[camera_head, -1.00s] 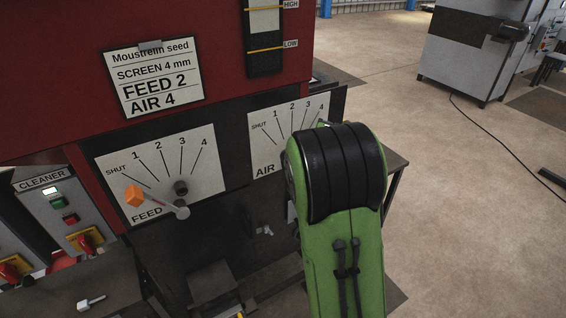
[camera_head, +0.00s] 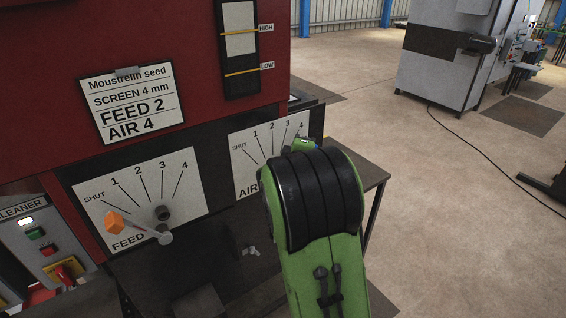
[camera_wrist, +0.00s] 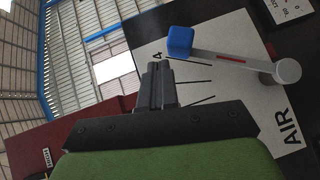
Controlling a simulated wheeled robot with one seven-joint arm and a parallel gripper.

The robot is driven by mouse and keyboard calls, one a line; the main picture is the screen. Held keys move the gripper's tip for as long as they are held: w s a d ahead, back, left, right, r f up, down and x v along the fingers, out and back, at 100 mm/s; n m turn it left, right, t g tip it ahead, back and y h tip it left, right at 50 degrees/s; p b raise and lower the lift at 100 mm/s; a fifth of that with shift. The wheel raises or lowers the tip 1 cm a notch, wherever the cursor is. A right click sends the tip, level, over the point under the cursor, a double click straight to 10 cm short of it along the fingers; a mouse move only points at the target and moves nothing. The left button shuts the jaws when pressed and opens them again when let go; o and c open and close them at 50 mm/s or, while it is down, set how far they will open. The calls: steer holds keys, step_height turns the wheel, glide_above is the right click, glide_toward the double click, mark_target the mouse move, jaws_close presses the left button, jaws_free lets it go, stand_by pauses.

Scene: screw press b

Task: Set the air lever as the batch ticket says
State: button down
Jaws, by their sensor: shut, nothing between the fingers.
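The batch ticket (camera_head: 132,105) reads "Moustrelin seed, SCREEN 4 mm, FEED 2, AIR 4". The air plate (camera_head: 245,160) is partly hidden by my arm in the head view; its lever is hidden there. In the wrist view, the air plate (camera_wrist: 258,110) is turned sideways. The air lever (camera_wrist: 230,60), with a blue knob (camera_wrist: 180,42) and red stripe, lies close to the 4 mark; its exact setting is hard to tell at this angle. My gripper (camera_wrist: 158,68) is shut and empty, beside the knob; contact is unclear. In the head view my arm hides its fingers.
The feed plate (camera_head: 185,180) is at left, its lever's orange knob (camera_head: 115,222) toward the SHUT side. A cleaner control box (camera_head: 35,240) stands at lower left. A dark table (camera_head: 362,172) is behind my arm. Open floor (camera_head: 440,200) lies to the right, crossed by a cable.

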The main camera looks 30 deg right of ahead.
steer(key=s+a+r+b, duration=0.1)
steer(key=s+a+r, duration=0.3)
steer(key=s+a, duration=0.3)
steer(key=shift+s+a+r+b, duration=0.25)
steer(key=shift+a+r+b, duration=0.1)
steer(key=shift+a+b, duration=0.1)
steer(key=shift+a, duration=0.1)
steer(key=s+a+f+m+g+y, duration=0.3)
steer(key=s+a+f+y, duration=0.2)
steer(key=s+a, duration=0.5)
steer(key=s+a+f+m+g+y+b, duration=0.1)
steer(key=s+a+f+m+g+y, duration=0.2)
steer(key=s+a, duration=0.7)
steer(key=s+f+m+y, duration=0.1)
steer(key=s+f+y, duration=0.1)
steer(key=s+y, duration=0.1)
steer(key=shift+s+f+m, duration=0.15)
steer(key=shift+f+m, duration=0.15)
steer(key=shift+f, duration=0.1)
